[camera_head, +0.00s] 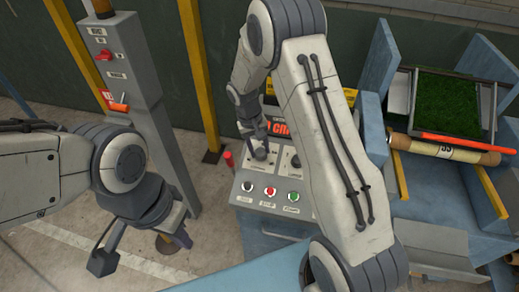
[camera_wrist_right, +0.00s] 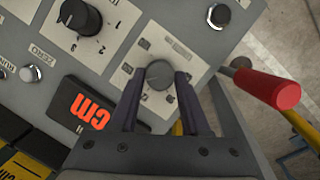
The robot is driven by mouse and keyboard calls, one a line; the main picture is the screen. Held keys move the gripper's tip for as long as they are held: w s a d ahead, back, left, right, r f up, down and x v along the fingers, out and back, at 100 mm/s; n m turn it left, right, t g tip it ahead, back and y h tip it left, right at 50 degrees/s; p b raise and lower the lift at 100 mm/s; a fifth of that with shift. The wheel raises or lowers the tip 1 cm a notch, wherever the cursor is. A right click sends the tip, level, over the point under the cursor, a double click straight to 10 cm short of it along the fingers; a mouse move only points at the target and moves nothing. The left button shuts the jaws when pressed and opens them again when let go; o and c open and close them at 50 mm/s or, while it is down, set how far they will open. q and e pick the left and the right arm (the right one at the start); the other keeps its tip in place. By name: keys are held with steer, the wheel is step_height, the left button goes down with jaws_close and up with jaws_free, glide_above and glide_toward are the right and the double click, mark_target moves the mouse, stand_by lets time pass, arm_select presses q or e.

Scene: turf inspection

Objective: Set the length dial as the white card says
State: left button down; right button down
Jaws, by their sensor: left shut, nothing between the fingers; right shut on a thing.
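My right gripper (camera_head: 258,148) is at the left dial on the sloped grey control panel (camera_head: 240,188). In the right wrist view its two dark fingers (camera_wrist_right: 158,98) are shut on a round grey knob (camera_wrist_right: 159,74), one finger on each side. The knob sits on a pale plate with small marks around it that I cannot read. A second, black knob (camera_wrist_right: 78,17) with numbers beside it is free. My left gripper (camera_head: 183,238) is shut and empty, hanging low at the left, away from the panel. I cannot make out the white card.
A black display with red characters (camera_wrist_right: 90,112) reads "cm" at its end. White, red and green buttons (camera_head: 293,198) line the panel's front. A red-handled lever (camera_wrist_right: 280,90) stands beside the panel. A grey post (camera_head: 130,100) is at left; a turf tray (camera_head: 445,100) is at right.

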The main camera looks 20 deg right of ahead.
steer(key=n+h+b, duration=0.1)
steer(key=n, duration=0.3)
steer(key=shift+w+a, duration=0.1)
steer(key=shift+a, duration=0.1)
steer(key=shift+a+n+t+h+b, duration=0.1)
steer(key=shift+n+t+h+b, duration=0.45)
steer(key=shift+n, duration=1.25)
steer(key=shift+b, duration=0.3)
steer(key=shift+c, duration=1.9)
jaws_free()
steer(key=b+v, duration=0.2)
steer(key=v, duration=0.8)
steer(key=shift+a+r, duration=0.2)
